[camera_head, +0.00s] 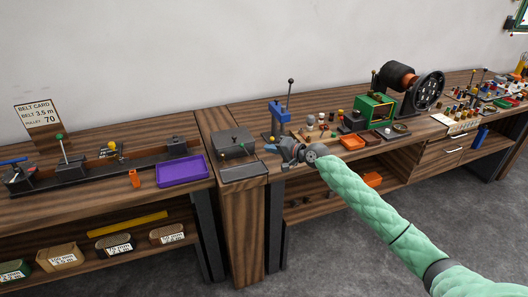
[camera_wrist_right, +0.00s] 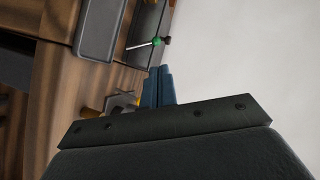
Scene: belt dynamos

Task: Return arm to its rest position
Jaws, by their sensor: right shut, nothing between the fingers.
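My right arm comes in from the right in the head view, in a green quilted sleeve. A green-knobbed lever (camera_wrist_right: 156,41) shows beyond the fingertips. My left gripper is not in view.
The left bench holds a purple tray (camera_head: 181,169), a long black rail fixture (camera_head: 100,169) and a belt card (camera_head: 37,115). A green machine (camera_head: 374,111) and a large black wheel (camera_head: 424,92) stand farther right. Grey floor (camera_head: 330,240) is open in front.

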